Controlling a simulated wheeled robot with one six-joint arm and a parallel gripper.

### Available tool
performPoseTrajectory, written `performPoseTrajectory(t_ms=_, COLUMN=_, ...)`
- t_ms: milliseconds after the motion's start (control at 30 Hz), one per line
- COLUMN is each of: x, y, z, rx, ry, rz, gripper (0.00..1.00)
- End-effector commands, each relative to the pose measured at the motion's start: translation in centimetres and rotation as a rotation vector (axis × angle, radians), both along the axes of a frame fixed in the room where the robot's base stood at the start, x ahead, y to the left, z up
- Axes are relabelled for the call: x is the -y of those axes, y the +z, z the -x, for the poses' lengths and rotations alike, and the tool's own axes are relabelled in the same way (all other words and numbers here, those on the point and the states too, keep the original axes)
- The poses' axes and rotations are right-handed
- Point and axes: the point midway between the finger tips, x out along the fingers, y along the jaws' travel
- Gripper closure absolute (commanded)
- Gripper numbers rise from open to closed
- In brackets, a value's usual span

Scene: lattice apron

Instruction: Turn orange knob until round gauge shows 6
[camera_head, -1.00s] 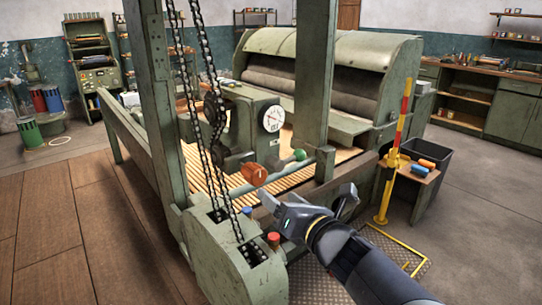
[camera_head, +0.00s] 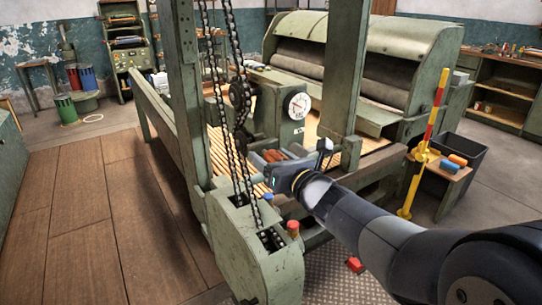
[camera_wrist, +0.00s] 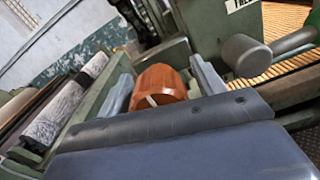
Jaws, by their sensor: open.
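The orange knob (camera_head: 268,156) is on the machine's front side, partly hidden by my gripper in the head view. In the wrist view the orange knob (camera_wrist: 158,84) shows a pale mark on its lower edge. My gripper (camera_head: 278,158) is open around it; in the wrist view the two grey fingers (camera_wrist: 163,82) stand on either side of the knob. I cannot tell whether they touch it. The round gauge (camera_head: 299,106) is a white dial on the green housing above the knob, facing me; its numbers and needle are too small to read surely.
A green post (camera_head: 345,70) stands right of the gauge and hanging chains (camera_head: 240,110) stand left. A grey round knob (camera_wrist: 246,55) is close right of the fingers. A red-capped button (camera_head: 293,228) and a blue button are on the front housing. A yellow-red post (camera_head: 427,150) stands at right.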

Motion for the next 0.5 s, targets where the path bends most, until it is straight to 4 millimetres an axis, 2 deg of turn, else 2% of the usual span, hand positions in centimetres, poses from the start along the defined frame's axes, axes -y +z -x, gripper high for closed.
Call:
performPoseTrajectory(t_ms=367, x=-0.37, y=0.0, z=-0.58, rx=0.0, ry=-0.001, rz=-0.001, gripper=0.35)
performPoseTrajectory(t_ms=500, x=-0.37, y=0.0, z=-0.56, rx=-0.001, ry=-0.001, rz=-0.001, gripper=0.44)
